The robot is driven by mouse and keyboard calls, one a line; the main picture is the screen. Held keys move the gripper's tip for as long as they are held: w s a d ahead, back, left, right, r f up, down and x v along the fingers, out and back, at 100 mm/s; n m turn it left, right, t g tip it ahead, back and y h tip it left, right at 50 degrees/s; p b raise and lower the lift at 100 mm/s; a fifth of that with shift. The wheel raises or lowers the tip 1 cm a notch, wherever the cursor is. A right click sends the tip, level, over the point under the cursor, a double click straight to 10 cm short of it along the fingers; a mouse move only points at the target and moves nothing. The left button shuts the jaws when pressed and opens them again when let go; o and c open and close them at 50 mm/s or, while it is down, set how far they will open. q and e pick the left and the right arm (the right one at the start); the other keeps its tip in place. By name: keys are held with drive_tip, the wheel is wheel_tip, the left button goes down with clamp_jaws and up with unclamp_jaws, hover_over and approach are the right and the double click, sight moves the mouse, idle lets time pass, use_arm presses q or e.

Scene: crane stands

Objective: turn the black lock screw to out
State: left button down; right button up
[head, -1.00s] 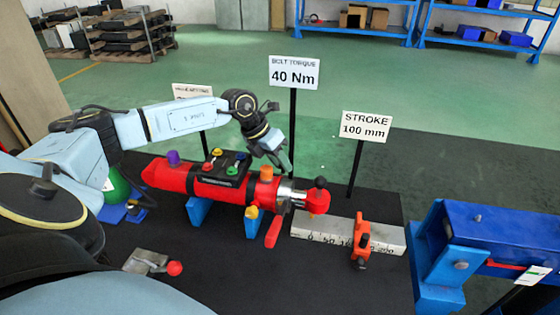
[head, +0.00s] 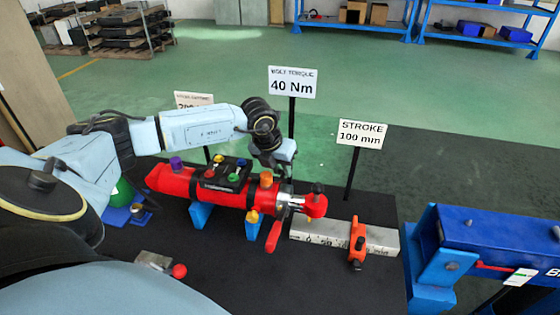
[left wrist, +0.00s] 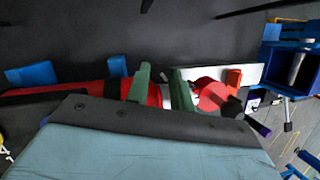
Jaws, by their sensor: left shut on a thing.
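A red cylinder (head: 225,195) lies across blue supports, with a silver collar and rod end (head: 291,202) at its right. My left gripper (head: 284,186) is over that collar, pointing down. In the left wrist view its green fingers (left wrist: 160,90) are close together, with part of the collar area between them. They are shut on what seems to be the black lock screw, which the fingers and wrist largely hide. A separate black knob (head: 318,188) stands on the red rod end (head: 315,206), right of the fingers. My right gripper is not in view.
An orange stop (head: 356,243) stands on the grey scale bar (head: 326,234). Colored caps and a red lever (head: 274,237) are close to the gripper. Signs on posts, including the stroke sign (head: 362,134), stand behind. A blue frame (head: 450,250) is at the right.

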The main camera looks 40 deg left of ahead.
use_arm(q)
drive_tip(key=shift+w+d+r+n+g+y, duration=0.1)
drive_tip(key=shift+d+n+g+y, duration=0.05)
drive_tip(key=shift+n+y, duration=0.4)
drive_tip(key=shift+d+n+g+y, duration=0.1)
drive_tip(key=shift+n+g+y, duration=0.05)
drive_tip(key=shift+n+y, duration=0.4)
drive_tip(key=n+g+y, duration=0.1)
drive_tip(key=n, duration=0.1)
drive_tip(key=n+g+y, duration=0.1)
drive_tip(key=shift+w+d+n, duration=0.2)
drive_tip(key=shift+n, duration=0.2)
drive_tip(key=n+g+y, duration=0.1)
drive_tip(key=n+g+b, duration=0.1)
drive_tip(key=n, duration=0.1)
drive_tip(key=n+g+y, duration=0.1)
drive_tip(key=shift+w+d+n+y, duration=0.15)
drive_tip(key=shift+w+n+y, duration=0.1)
drive_tip(key=shift+n+y, duration=0.05)
drive_tip(key=shift+w+f+n+g+y+b, duration=0.15)
drive_tip(key=shift+n+g+b, duration=0.1)
drive_tip(key=shift+n+g, duration=0.8)
drive_tip(key=shift+w+f+n+g+y+b, duration=0.1)
drive_tip(key=shift+f+n+g+y+b, duration=0.1)
drive_tip(key=shift+n+g, duration=0.85)
drive_tip(key=c, duration=1.2)
unclamp_jaws()
drive_tip(key=shift+r, duration=0.1)
